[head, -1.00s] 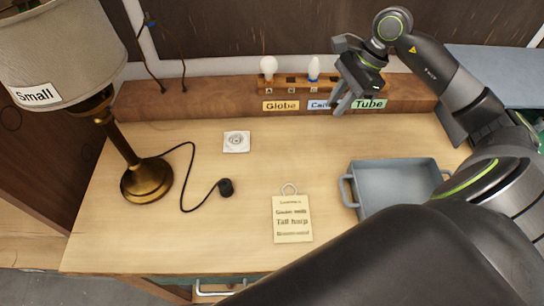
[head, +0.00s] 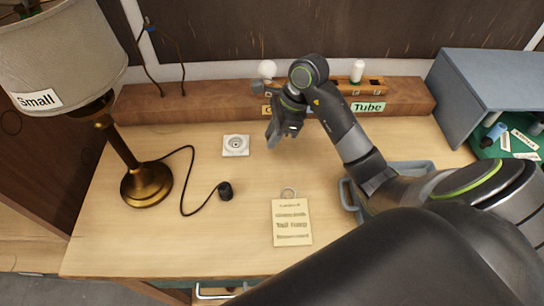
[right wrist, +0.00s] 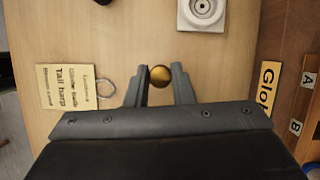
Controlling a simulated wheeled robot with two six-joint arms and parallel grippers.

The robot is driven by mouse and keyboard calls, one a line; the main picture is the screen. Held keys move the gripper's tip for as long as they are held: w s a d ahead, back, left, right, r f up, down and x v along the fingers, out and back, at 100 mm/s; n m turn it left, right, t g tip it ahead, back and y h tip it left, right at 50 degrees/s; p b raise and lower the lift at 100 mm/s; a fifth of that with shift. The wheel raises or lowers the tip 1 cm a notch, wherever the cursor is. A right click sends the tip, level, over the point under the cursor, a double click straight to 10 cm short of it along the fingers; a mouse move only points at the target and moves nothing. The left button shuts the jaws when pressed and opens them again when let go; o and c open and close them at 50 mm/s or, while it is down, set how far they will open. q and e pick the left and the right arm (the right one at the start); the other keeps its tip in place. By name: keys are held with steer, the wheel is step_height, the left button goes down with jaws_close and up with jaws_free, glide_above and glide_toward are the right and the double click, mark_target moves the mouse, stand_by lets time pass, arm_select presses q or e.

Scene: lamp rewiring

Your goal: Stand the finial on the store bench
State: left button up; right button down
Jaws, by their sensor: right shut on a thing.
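The finial (right wrist: 160,76) is a small round brass ball in the right wrist view, between the fingertips of my right gripper (right wrist: 160,88). The jaws are shut on it. In the head view my right gripper (head: 275,136) is over the wooden bench (head: 130,235), right of the white socket plate (head: 236,145); the finial cannot be made out there. I cannot tell which surface is the store bench. A brass lamp (head: 147,184) with a shade marked Small stands on the left. My left gripper is not in view.
A bulb rack (head: 375,87) with Globe and Tube labels is at the back. A yellow card (head: 291,222) and a black cord plug (head: 225,190) lie mid-bench. My arm partly covers a grey tray (head: 347,196). A blue-grey shelf (head: 475,85) stands right.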

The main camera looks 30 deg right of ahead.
mark_target(268, 162)
step_height(268, 162, down, 3)
steer(key=shift+p, duration=0.6)
steer(key=shift+f+p, duration=0.55)
steer(key=shift+f, duration=1.85)
steer(key=shift+f, duration=0.1)
steer(key=c, duration=1.3)
jaws_free()
steer(key=shift+o, duration=0.2)
